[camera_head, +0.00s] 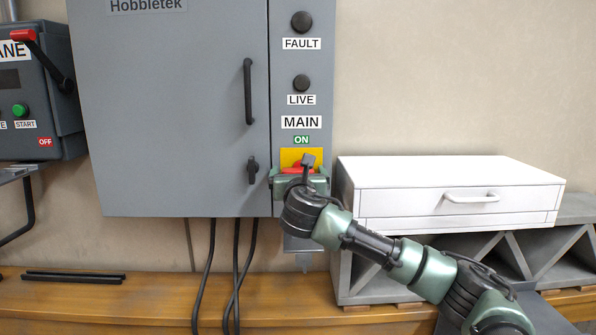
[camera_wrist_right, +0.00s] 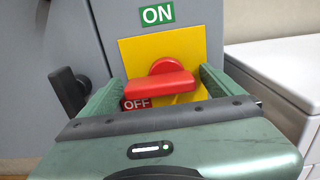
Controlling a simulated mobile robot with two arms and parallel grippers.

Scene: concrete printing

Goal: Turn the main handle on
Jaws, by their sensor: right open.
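The main handle is a red rotary handle (camera_head: 298,169) on a yellow plate (camera_head: 313,154), below the MAIN label and the green ON label (camera_head: 301,140) on the grey cabinet's side panel. In the right wrist view the red handle (camera_wrist_right: 160,86) lies roughly horizontal, and the OFF label (camera_wrist_right: 137,104) shows under its left end. My right gripper (camera_head: 299,178) is at the handle with its jaws open. In the wrist view its green fingers (camera_wrist_right: 160,93) stand on either side of the red handle. Contact cannot be told. My left gripper is not in view.
A black cabinet door handle (camera_wrist_right: 70,93) sits close to the left finger. A white drawer unit (camera_head: 450,195) stands on a grey frame at the right. A control box (camera_head: 35,95) with its own red-tipped lever is at the far left. Black cables (camera_head: 236,280) hang below the cabinet.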

